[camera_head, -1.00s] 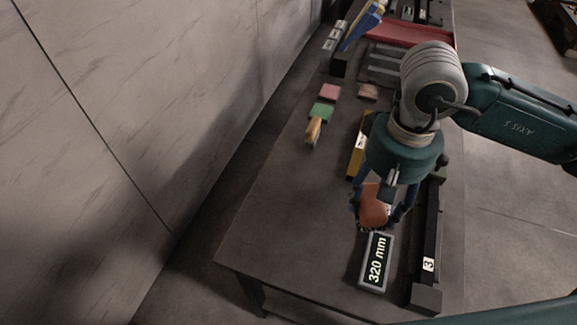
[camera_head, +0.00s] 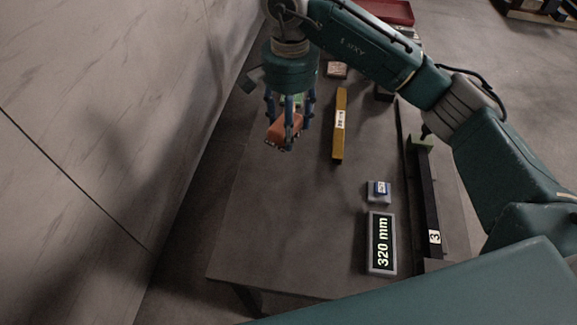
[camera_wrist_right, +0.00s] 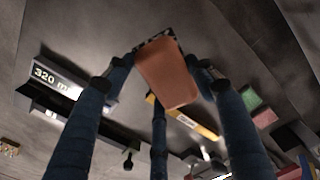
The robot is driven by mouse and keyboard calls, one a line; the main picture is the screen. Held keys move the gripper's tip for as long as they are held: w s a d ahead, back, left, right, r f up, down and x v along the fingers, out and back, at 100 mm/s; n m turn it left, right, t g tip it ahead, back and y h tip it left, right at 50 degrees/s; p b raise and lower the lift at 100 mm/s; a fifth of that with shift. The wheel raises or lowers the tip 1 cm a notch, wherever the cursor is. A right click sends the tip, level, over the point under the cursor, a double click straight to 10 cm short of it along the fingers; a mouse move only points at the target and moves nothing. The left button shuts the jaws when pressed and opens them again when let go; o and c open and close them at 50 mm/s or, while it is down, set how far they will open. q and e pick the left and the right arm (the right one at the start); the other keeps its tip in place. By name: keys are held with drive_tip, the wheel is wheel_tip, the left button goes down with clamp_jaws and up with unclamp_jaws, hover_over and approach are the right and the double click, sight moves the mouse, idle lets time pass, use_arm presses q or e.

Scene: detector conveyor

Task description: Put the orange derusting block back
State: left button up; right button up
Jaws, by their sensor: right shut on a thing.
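The orange derusting block (camera_head: 283,130) is held between the blue fingers of my right gripper (camera_head: 289,125), above the left part of the table. It also shows in the right wrist view (camera_wrist_right: 170,78), tilted, with fingers on both sides and a dark speckled strip along one edge. A green block (camera_head: 291,99) is mostly hidden behind the fingers; it shows in the right wrist view (camera_wrist_right: 249,101). A pinkish-brown block (camera_head: 337,69) lies farther back. My left gripper is not in view.
A yellow bar (camera_head: 340,125) with a white label lies right of the gripper. A 320 mm display (camera_head: 381,243), a small grey box (camera_head: 378,192) and a long black rail (camera_head: 427,195) are on the right side. The table's front left is clear.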

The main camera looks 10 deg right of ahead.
drive_tip(key=p, duration=0.2)
hover_over(290, 175)
wheel_tip(290, 175, down, 10)
drive_tip(key=shift+r, duration=0.25)
wheel_tip(290, 175, down, 4)
drive_tip(key=shift+a+f+p, duration=0.1)
drive_tip(key=shift+f+p, duration=0.15)
drive_tip(key=shift+p, duration=0.25)
drive_tip(key=shift+f, duration=0.3)
drive_tip(key=shift+f, duration=0.1)
drive_tip(key=shift+f+b, duration=0.15)
drive_tip(key=shift+b, duration=0.15)
drive_tip(key=o, duration=1.1)
drive_tip(key=shift+o, duration=0.2)
